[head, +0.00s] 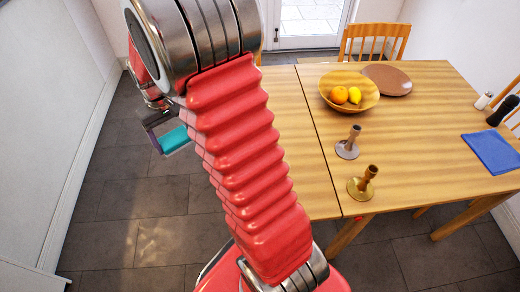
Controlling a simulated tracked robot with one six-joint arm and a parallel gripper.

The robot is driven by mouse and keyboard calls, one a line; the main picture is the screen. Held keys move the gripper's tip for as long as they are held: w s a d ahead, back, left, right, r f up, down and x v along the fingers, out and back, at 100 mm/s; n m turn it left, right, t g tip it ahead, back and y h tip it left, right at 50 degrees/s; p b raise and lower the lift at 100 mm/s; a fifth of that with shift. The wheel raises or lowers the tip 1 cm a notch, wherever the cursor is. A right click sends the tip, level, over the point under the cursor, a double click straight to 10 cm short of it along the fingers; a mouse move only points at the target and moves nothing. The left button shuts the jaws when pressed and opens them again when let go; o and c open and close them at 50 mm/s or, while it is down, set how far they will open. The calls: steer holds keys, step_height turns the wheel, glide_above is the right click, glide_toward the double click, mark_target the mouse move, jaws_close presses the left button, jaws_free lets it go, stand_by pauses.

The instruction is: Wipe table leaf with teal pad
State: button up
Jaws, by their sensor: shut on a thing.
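The teal pad (175,139) is held in my gripper (166,129), which is shut on it. Both show left of my red arm, against the grey tiled floor in the picture and apart from the table. The table leaf (305,140) is the left wooden section, set off by a dark seam from the main top. My arm hides much of the leaf, including most of its left side. I see no marks on the part that shows.
The main tabletop (420,140) bears a wooden fruit bowl (367,98), a brown plate (387,80), two candle holders (347,149) (361,187), a blue cloth (492,152) and shakers. Chairs (376,42) stand behind and right. The floor at left is clear up to a white wall.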

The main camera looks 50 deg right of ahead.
steer(key=s+d+f+m, duration=0.2)
steer(key=s+d, duration=0.5)
steer(key=s, duration=0.4)
steer(key=s+d+f+m, duration=0.2)
steer(key=s+d, duration=0.6)
steer(key=s, duration=0.2)
steer(key=shift+s+d+m, duration=0.15)
steer(key=shift+s+m, duration=0.2)
steer(key=shift+m, duration=0.05)
